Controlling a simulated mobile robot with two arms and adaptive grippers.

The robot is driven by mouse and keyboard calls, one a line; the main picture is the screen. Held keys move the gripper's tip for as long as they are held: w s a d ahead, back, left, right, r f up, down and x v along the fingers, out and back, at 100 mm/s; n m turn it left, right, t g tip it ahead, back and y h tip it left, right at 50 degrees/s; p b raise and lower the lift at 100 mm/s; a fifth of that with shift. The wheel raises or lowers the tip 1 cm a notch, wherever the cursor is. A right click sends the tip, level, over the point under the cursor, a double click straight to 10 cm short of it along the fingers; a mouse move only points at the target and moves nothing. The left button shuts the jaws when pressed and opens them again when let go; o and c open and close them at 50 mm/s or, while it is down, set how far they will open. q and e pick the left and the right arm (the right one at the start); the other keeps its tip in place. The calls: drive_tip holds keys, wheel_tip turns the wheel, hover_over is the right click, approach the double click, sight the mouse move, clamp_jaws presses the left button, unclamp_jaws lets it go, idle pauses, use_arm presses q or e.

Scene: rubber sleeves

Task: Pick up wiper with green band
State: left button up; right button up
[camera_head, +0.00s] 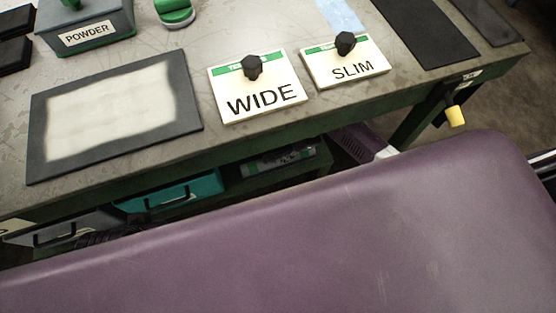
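No wiper can be made out for certain. A green and white object (175,12) stands at the top edge of the view on the grey table, partly cut off. Two white plates with a green band and a black knob lie near the table's front edge: one marked WIDE (258,97), one marked SLIM (350,69). Neither of my grippers can be made out in the head view.
The grey worktable (215,137) also bears a dark-framed pad (187,120) with a pale centre, a POWDER box (88,37) and a dark mat (427,35). A yellow-tipped handle (454,116) juts below the table edge.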

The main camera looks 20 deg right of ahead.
drive_tip(key=shift+w+a+f, duration=0.1)
drive_tip(key=shift+a+f, duration=0.1)
drive_tip(key=shift+f, duration=0.35)
clamp_jaws()
drive_tip(key=shift+r, duration=0.1)
